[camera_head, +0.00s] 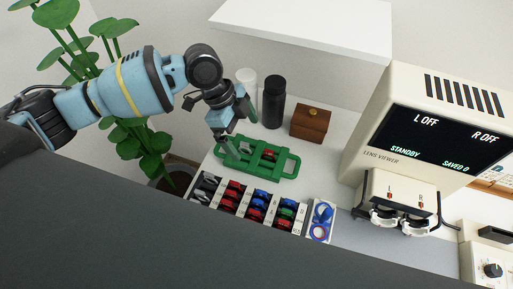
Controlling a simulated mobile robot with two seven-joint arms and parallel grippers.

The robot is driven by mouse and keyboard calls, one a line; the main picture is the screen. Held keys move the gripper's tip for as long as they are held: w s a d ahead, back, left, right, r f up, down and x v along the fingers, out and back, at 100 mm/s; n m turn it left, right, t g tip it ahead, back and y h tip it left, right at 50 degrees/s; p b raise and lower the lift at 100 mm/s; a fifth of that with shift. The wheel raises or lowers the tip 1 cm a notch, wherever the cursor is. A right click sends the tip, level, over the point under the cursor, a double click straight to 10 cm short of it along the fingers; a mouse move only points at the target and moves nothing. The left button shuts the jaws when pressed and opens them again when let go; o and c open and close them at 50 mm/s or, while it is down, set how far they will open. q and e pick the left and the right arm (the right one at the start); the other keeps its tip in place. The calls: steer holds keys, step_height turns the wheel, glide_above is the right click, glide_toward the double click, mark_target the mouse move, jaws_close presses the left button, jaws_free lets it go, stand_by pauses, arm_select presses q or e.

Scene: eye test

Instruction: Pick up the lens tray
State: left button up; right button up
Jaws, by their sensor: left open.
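The lens tray, a green tray (257,170) with a handle at each end, lies on the white counter and holds a few small pieces, one of them red. My left gripper (238,137) is open over the far left part of the tray and hides some of it. I cannot tell whether its fingers touch the tray. My right gripper is out of view.
A lens case (231,212) with rows of red, blue and green lenses lies in front of the tray. A black cylinder (273,100), a white cylinder (247,82) and a brown box (310,123) stand behind. A lens viewer (424,180) is right; a plant (150,141) is left.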

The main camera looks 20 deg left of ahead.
mark_target(256, 154)
arm_select(q)
steer(key=shift+s+d+f, duration=0.2)
steer(key=shift+d+f, duration=0.05)
steer(key=shift+f, duration=0.1)
steer(key=shift+w+x, duration=0.15)
steer(key=shift+x, duration=1.6)
steer(key=shift+w+x, duration=0.1)
steer(key=shift+x, duration=1.65)
steer(key=shift+a, duration=0.1)
steer(key=c, duration=0.8)
steer(key=shift+r, duration=5)
steer(key=shift+c, duration=0.2)
